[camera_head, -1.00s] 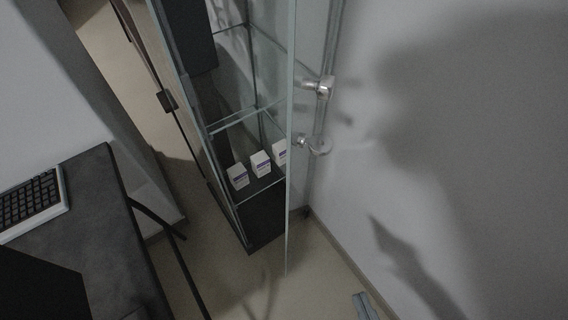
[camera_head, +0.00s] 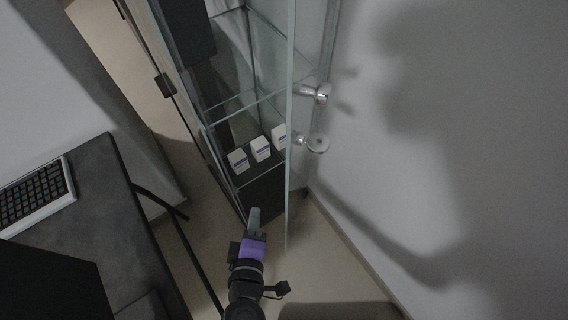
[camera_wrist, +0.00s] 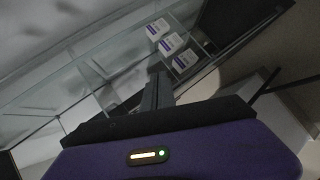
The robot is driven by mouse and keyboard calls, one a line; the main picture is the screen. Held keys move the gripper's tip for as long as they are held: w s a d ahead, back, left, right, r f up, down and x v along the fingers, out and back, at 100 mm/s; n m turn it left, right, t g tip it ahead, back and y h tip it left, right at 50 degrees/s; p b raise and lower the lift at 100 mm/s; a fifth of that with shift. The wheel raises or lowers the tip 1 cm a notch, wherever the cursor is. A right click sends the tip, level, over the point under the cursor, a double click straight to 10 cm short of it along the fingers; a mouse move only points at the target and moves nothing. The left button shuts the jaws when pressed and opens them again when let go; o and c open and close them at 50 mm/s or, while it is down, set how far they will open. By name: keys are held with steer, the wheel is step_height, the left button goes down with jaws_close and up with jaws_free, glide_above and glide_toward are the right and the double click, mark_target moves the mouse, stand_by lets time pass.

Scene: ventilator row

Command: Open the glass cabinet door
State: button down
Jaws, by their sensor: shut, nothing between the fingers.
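The glass cabinet (camera_head: 193,108) is tall with a dark base and glass shelves. Its glass door (camera_head: 291,110) shows as a narrow pane, seen nearly edge-on, and appears to stand swung out from the front. A metal knob (camera_head: 318,93) and a second round metal fitting (camera_head: 318,144) are on the pane's right side. My gripper (camera_head: 254,214) is shut and empty, low in front of the cabinet base and left of the door edge. In the wrist view its fingers (camera_wrist: 158,90) point toward the glass and shelf; I see no contact with the door.
Several small white boxes (camera_head: 260,149) stand on the lowest shelf. A dark desk (camera_head: 95,215) with a keyboard (camera_head: 36,196) is at left. A grey wall (camera_head: 450,130) is close on the right. Some floor (camera_head: 318,270) is free between them.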

step_height(320, 180, up, 12)
steer(key=s+d+m+t+h, duration=0.1)
steer(key=d+m+t+h, duration=0.15)
steer(key=h, duration=0.65)
steer(key=p+x, duration=0.2)
steer(key=x, duration=0.7)
steer(key=shift+m, duration=0.35)
steer(key=shift+d+f, duration=0.1)
steer(key=shift+d, duration=0.05)
steer(key=s+d+n+t+y+p, duration=0.1)
steer(key=d+n+y, duration=0.3)
steer(key=d, duration=1.4)
steer(key=shift+s+t+y, duration=0.15)
steer(key=shift+t+y, duration=0.5)
steer(key=shift+y, duration=0.35)
steer(key=shift+d, duration=0.1)
